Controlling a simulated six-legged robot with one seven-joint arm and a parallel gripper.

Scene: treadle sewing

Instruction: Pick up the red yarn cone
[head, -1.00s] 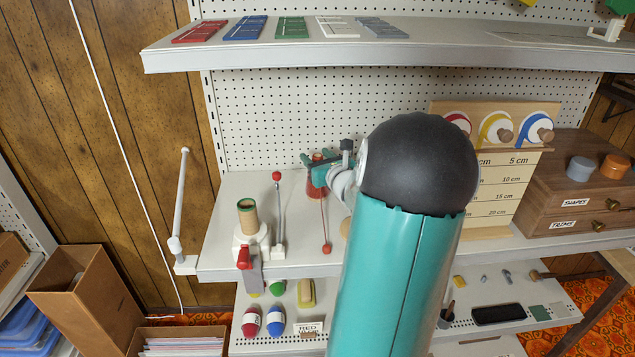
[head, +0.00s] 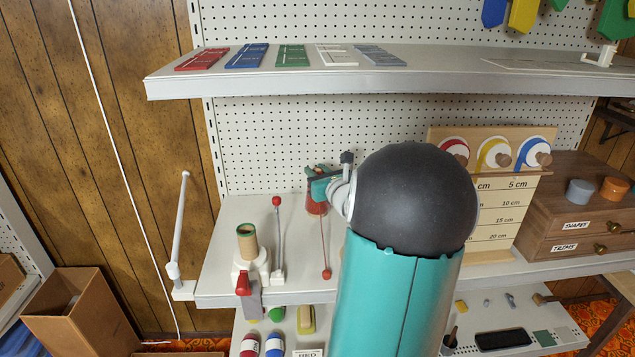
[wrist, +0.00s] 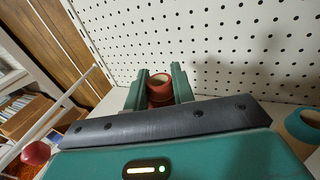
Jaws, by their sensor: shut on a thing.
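The red yarn cone (head: 317,208) is at the back of the middle shelf, close to the pegboard, left of my arm. In the wrist view, the cone (wrist: 160,93) stands upright between the two teal fingers, with its pale hollow top showing. My gripper (head: 318,180) is shut on the cone near its top; the fingers also show in the wrist view (wrist: 159,88). The cone's lower part is hidden in the wrist view. I cannot tell whether its base touches the shelf.
A green-rimmed brown tube (head: 247,242) stands on a white holder at the shelf's left front. Red-knobbed rods (head: 279,240) and (head: 324,245) stand between it and the cone. A pegboard (head: 270,150) is behind, and an upper shelf (head: 450,82) overhangs. A wooden drawer box (head: 560,215) is at right.

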